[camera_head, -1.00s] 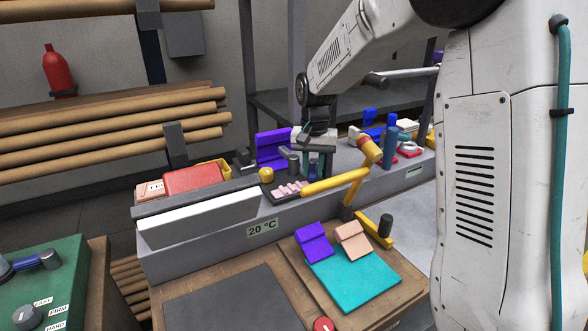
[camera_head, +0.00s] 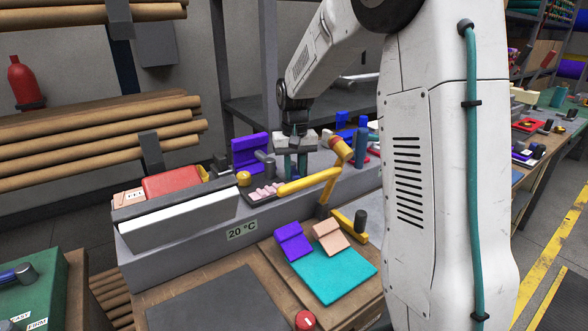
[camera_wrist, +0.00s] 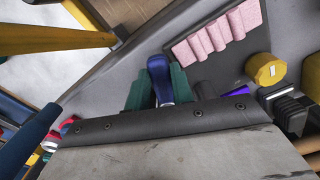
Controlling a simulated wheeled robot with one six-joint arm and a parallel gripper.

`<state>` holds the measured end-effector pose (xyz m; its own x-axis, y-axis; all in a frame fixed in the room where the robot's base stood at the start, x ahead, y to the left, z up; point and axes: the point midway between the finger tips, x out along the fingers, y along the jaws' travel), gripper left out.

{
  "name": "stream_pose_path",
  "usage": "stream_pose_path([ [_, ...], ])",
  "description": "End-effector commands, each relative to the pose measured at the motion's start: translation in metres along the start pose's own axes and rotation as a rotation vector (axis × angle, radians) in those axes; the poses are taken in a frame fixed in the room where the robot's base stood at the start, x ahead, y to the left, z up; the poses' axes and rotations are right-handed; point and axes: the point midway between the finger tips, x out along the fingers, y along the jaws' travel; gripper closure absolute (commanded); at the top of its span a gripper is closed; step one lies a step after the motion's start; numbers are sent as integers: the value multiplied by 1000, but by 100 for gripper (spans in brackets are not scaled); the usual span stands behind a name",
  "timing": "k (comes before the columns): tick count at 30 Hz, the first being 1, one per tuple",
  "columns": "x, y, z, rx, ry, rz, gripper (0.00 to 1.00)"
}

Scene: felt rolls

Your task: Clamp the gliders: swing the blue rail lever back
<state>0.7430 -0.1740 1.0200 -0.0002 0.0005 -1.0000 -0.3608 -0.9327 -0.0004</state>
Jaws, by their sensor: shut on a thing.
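The blue rail lever (camera_wrist: 159,76) shows in the wrist view as a rounded blue handle with a pale end. It sits between the two teal fingers of my gripper (camera_wrist: 160,92), which are closed on its sides. In the head view my gripper (camera_head: 294,165) points down over the grey rail bench, behind the yellow bar. The lever is hard to make out there, hidden by the fingers. The gliders cannot be told apart for certain.
A dark tray of pink rolls (camera_wrist: 216,36) and a yellow knob (camera_wrist: 265,70) lie close to the gripper. A yellow bar (camera_head: 307,183) passes in front. A purple block (camera_head: 248,153) stands left; a teal felt sheet (camera_head: 334,272) lies on the lower board.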

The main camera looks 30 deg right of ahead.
Motion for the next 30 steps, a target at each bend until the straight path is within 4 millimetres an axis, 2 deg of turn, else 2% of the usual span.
stream_pose_path([
  [1, -2, 0, -2, 0, 6, 0, 100],
  [2, -2, 0, -2, 0, 6, 0, 68],
  [13, -6, 0, -1, 1, 4, 0, 67],
  [24, -64, 0, -2, 1, 6, 0, 67],
  [30, -79, 0, -1, 1, 5, 0, 67],
])
